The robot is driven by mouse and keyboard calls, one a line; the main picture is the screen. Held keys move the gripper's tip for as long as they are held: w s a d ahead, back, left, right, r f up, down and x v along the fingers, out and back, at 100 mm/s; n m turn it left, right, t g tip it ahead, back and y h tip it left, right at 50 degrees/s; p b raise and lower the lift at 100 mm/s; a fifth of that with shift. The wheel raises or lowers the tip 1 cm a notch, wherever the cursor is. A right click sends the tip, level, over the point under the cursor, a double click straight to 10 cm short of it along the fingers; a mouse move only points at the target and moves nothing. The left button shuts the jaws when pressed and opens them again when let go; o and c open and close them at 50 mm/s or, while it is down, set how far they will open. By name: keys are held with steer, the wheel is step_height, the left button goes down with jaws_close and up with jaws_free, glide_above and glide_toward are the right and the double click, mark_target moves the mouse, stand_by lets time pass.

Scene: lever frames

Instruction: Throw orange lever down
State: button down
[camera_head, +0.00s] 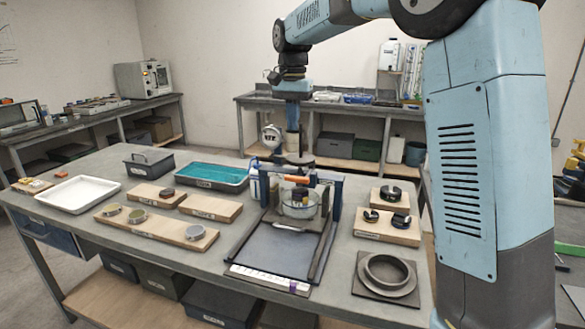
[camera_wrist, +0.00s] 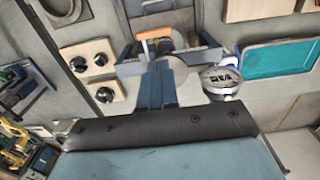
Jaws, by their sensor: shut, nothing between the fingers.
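The orange lever (camera_head: 297,180) shows as a short orange handle on a blue-sided frame (camera_head: 335,190) standing on the table. It sits above a clear round vessel (camera_head: 299,204). In the wrist view the orange lever (camera_wrist: 155,33) lies ahead of my fingertips, by the blue frame. My gripper (camera_head: 293,154) points down just behind and above the lever, apart from it as far as I can tell. In the wrist view my gripper (camera_wrist: 166,82) has its fingers together with nothing between them. A round grey disc near the fingertips hides part of the frame.
Wooden boards with dark fittings (camera_head: 386,229) stand right of the frame, and a flanged ring (camera_head: 387,276) lies in front of them. A teal tray (camera_head: 212,175), white tray (camera_head: 78,193) and several boards stand left. A white bottle (camera_head: 255,184) stands close to the frame's left side.

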mark_target(292, 176)
step_height(292, 176, down, 14)
stand_by(0.7)
steer(key=shift+a, duration=0.15)
steer(key=shift+d, duration=0.25)
